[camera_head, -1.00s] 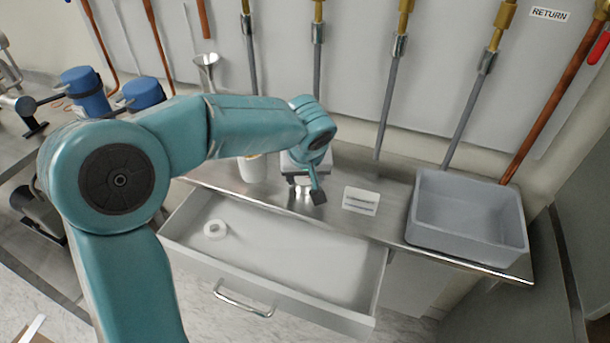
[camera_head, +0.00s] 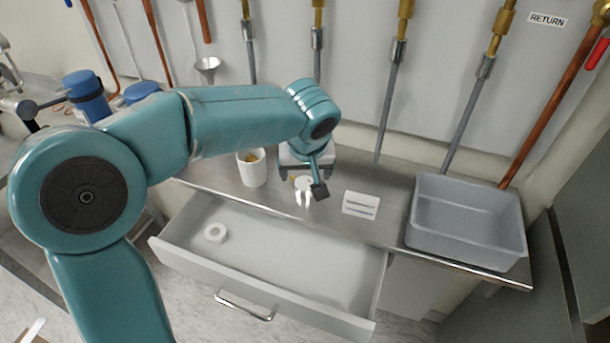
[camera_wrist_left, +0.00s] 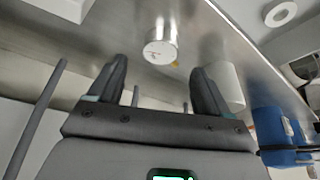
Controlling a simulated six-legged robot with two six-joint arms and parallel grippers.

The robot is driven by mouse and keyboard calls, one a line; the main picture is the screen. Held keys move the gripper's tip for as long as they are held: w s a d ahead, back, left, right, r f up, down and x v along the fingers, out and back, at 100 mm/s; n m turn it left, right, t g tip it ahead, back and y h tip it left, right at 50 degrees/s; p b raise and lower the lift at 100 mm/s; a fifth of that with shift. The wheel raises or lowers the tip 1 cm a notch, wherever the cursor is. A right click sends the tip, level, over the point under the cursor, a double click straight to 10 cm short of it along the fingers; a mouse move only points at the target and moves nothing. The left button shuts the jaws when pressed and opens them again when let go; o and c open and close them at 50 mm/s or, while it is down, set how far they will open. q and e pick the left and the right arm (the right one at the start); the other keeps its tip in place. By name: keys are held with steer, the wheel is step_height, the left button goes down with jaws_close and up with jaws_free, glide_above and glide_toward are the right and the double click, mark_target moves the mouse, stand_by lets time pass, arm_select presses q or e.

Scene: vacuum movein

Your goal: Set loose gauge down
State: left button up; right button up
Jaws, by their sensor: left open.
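The loose gauge (camera_head: 303,184) is a small metal cylinder with a white round face. It appears to stand on the steel counter, just left of my left gripper's visible finger in the head view. In the left wrist view the gauge (camera_wrist_left: 160,48) lies beyond the fingertips, between their lines, with a gap around it. My left gripper (camera_wrist_left: 160,75) is open and empty. In the head view the left gripper (camera_head: 316,188) is partly hidden by its own wrist. My right gripper is in neither view.
A white cup (camera_head: 252,168) stands left of the gauge, a white card (camera_head: 361,203) right of it. A grey basin (camera_head: 467,222) sits farther right. The open drawer (camera_head: 300,262) in front holds a white ring (camera_head: 215,232). Pipes hang behind.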

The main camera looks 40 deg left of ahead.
arm_select(q)
steer(key=v, duration=0.7)
steer(key=shift+p, duration=0.35)
